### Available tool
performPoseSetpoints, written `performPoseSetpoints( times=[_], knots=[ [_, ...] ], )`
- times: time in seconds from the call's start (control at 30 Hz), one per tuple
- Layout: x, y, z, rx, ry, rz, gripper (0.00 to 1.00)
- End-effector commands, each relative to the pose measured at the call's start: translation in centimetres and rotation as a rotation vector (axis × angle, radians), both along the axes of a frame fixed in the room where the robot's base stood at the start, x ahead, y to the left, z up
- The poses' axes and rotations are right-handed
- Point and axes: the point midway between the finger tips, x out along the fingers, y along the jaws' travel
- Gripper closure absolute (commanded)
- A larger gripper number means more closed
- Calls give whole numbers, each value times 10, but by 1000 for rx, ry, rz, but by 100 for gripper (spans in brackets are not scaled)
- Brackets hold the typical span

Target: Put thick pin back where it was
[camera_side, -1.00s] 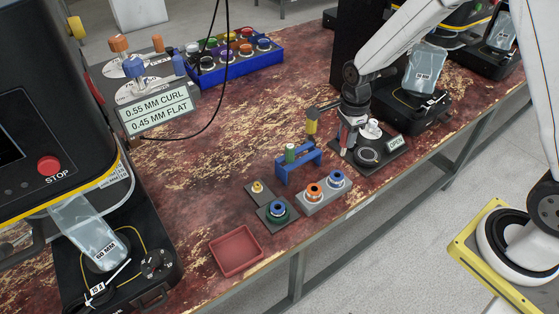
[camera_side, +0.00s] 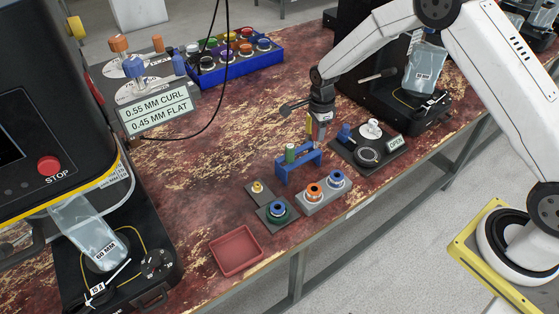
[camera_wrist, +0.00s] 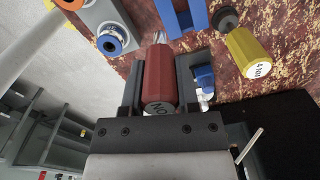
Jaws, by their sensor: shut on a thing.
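My gripper (camera_wrist: 160,72) is shut on a thick red pin (camera_wrist: 160,80). Its light end cap reads "NO" and faces the wrist camera; a thin metal tip shows at its other end. In the side view my gripper (camera_side: 319,136) is just above the right end of a small blue stand (camera_side: 283,173), where the pin is mostly hidden. A green pin (camera_side: 291,153) stands upright in the left part of this stand. The stand's right place is partly covered by my gripper. The blue stand also shows in the wrist view (camera_wrist: 183,20), close to the pin's tip.
A yellow-handled tool (camera_wrist: 248,52) marked "4 NM" is close by. A dark fixture (camera_side: 392,158) with an "OPEN" label lies to the right. A grey block (camera_side: 322,203) with orange and blue rings is in front, and a red tray (camera_side: 236,251) lies front left.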

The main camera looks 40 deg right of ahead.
Motion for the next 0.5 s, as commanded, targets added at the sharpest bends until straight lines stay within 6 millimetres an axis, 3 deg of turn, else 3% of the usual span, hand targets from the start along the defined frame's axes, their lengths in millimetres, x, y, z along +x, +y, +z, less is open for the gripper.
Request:
performPoseSetpoints(
  times=[0.23, 0.5],
  knots=[
    [19, 0, -24, 1, 2, 0, 100],
    [27, -1, -32, 0, 0, 0, 100]
  ],
)
